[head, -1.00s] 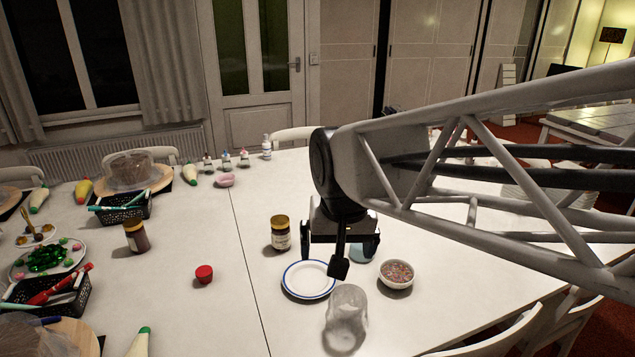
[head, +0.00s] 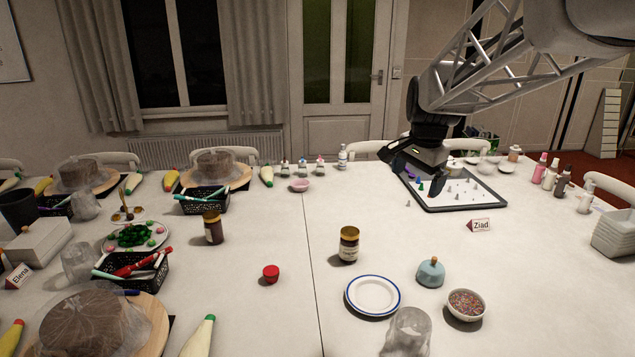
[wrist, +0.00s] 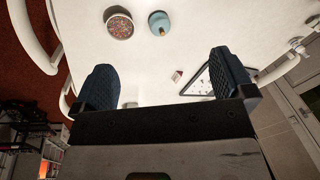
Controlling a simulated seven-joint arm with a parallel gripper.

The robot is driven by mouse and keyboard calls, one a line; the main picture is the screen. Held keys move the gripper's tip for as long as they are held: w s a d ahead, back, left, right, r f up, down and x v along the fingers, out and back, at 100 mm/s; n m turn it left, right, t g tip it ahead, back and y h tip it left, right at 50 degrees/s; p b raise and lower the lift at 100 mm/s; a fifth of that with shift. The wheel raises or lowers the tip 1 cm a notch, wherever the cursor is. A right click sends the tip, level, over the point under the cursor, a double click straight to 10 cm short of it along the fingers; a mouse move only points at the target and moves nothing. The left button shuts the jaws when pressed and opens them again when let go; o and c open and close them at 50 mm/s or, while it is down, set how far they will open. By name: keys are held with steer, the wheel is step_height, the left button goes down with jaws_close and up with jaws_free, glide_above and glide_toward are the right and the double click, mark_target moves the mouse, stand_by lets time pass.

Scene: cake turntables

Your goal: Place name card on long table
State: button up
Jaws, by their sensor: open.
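A small white and red name card reading "Ziad" (head: 481,225) stands on the long white table (head: 560,285), just in front of the dark-rimmed tray. The card also shows small between my fingers in the wrist view (wrist: 177,76), well beyond them on the tabletop. A second card, "Elena" (head: 18,276), stands at the far left. My gripper (head: 424,180) is over the tray's left part, behind and left of the Ziad card. In the wrist view its two fingers (wrist: 163,80) are wide apart with nothing held between them.
The tray (head: 478,208) holds several small cones. A plate (head: 373,296), blue lidded pot (head: 431,272), sprinkle bowl (head: 466,304), glass (head: 408,335) and dark jar (head: 349,245) stand nearer. Bottles (head: 550,175) line the right back. Table right of the bowl is clear.

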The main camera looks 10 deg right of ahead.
steer(key=w+d+f+m, duration=0.2)
steer(key=w+d+m, duration=0.1)
steer(key=w+d, duration=0.4)
steer(key=w+d+f+m, duration=0.1)
steer(key=w+d+m, duration=0.35)
steer(key=w, duration=0.55)
steer(key=m, duration=1.6)
glide_above(481, 220)
steer(key=f, duration=3.1)
steer(key=shift+s+a+f, duration=0.1)
steer(key=shift+s+a, duration=0.2)
steer(key=shift+a, duration=0.05)
steer(key=shift+d+f+m, duration=0.25)
steer(key=shift+d+f, duration=0.05)
steer(key=shift+d, duration=0.05)
steer(key=shift+w+f, duration=0.25)
steer(key=shift+f, duration=1.05)
steer(key=shift+f, duration=0.1)
